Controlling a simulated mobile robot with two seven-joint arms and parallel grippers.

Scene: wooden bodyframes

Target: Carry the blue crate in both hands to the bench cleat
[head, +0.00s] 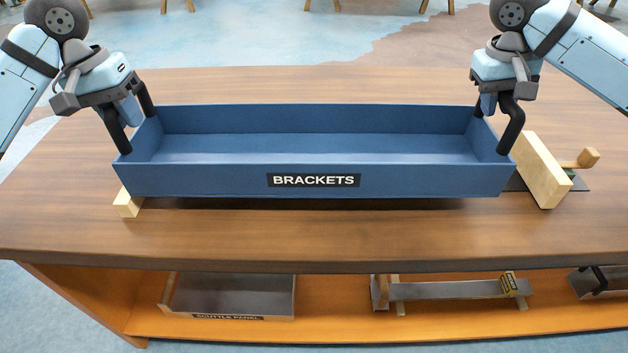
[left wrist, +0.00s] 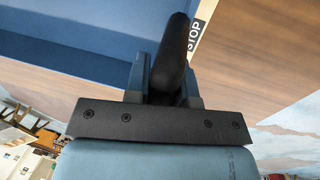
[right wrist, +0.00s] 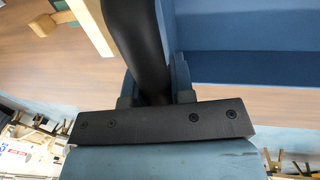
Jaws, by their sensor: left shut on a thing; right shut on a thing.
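The blue crate (head: 215,180), a long open tray labelled BRACKETS, is empty and roughly level over the wooden bench (head: 330,235). A dark shadow lies under its front edge; I cannot tell whether it touches the bench. A pale wooden block (head: 128,203) shows at the front left corner; a wooden piece in the left wrist view (left wrist: 203,22) reads STOP. A pale upright board (head: 541,172) stands close by the crate's right end. I cannot tell which is the cleat.
A wooden handle (head: 588,158) and a dark plate (head: 578,181) sit right of the upright board. The bench is clear behind and in front of the crate. The orange shelf (head: 340,320) below holds a scuttle panel tray (head: 230,295) and a metal-and-wood frame (head: 450,290).

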